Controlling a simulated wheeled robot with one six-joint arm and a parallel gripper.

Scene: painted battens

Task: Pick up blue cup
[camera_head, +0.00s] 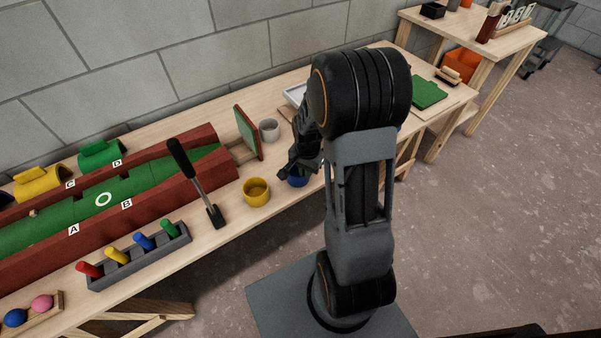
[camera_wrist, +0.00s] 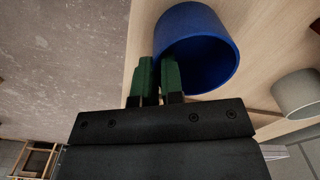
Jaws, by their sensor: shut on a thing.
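The blue cup (camera_head: 297,182) is in the head view near the front edge of the wooden bench, partly hidden by my arm. In the wrist view the blue cup (camera_wrist: 207,48) is large, with its open mouth towards the camera. My gripper (camera_wrist: 158,68) has its two green fingers close together at the cup's near-left rim, shut on its wall. In the head view my gripper (camera_head: 292,168) is dark and sits just above the cup, with its fingertips hard to make out. I cannot tell whether the cup touches the bench.
A yellow cup (camera_head: 256,193) stands close by on the left. A grey cup (camera_head: 269,130) stands behind, beside an upright green-faced board (camera_head: 247,133). A white tray (camera_head: 295,94) is behind my gripper.

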